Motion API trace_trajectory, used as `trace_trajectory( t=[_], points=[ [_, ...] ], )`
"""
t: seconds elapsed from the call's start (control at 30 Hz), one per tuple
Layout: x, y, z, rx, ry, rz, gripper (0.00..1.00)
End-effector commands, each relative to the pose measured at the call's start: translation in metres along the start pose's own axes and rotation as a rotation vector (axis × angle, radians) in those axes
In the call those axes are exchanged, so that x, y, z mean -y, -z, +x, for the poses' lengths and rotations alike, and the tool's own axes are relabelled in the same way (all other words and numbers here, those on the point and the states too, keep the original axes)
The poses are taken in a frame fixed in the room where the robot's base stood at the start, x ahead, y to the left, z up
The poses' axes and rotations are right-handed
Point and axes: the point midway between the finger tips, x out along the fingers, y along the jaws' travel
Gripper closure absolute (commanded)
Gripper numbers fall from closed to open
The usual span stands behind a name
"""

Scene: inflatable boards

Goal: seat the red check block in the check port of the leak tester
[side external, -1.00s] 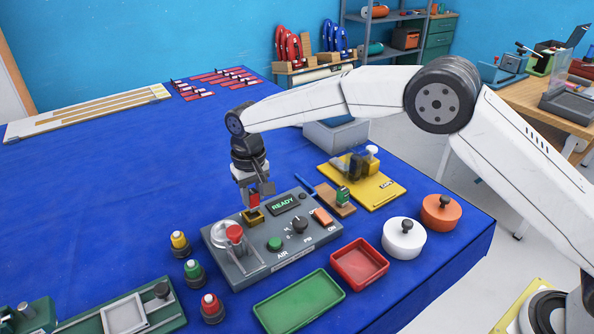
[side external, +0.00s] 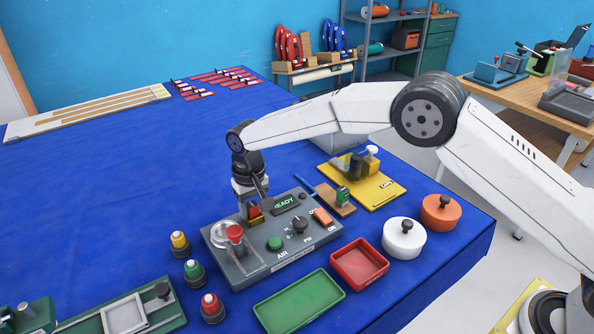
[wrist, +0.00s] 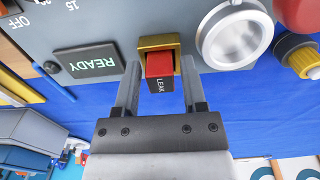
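The red check block (wrist: 159,66), with a dark face marked LEAK, stands in the brass-rimmed check port (wrist: 156,42) of the grey leak tester (wrist: 110,22) in the wrist view. Part of it stands out of the port; how deep it sits is hidden. My gripper (wrist: 160,66) is around the block, with a finger on each side and a visible gap between each finger and the block. In the side view my gripper (side external: 254,212) is low over the port (side external: 256,220), and the block shows only as a small red patch.
A clear-covered chamber with a red knob (side external: 234,231) is beside the port on the tester. The READY display (side external: 285,204) is on its other side. Yellow, green and red capped fittings (side external: 193,271) stand to the left. Green and red trays (side external: 300,302) lie in front.

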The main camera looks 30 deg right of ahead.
Motion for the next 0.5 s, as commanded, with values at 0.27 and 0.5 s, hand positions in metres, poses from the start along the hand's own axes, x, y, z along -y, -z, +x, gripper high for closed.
trace_trajectory(
  t=[0.27, 0.5],
  points=[
    [0.0, 0.0001, -0.0004, 0.0, 0.0, 0.0, 0.3],
    [0.0001, 0.0003, -0.0052, -0.002, 0.001, 0.0, 0.3]
  ],
)
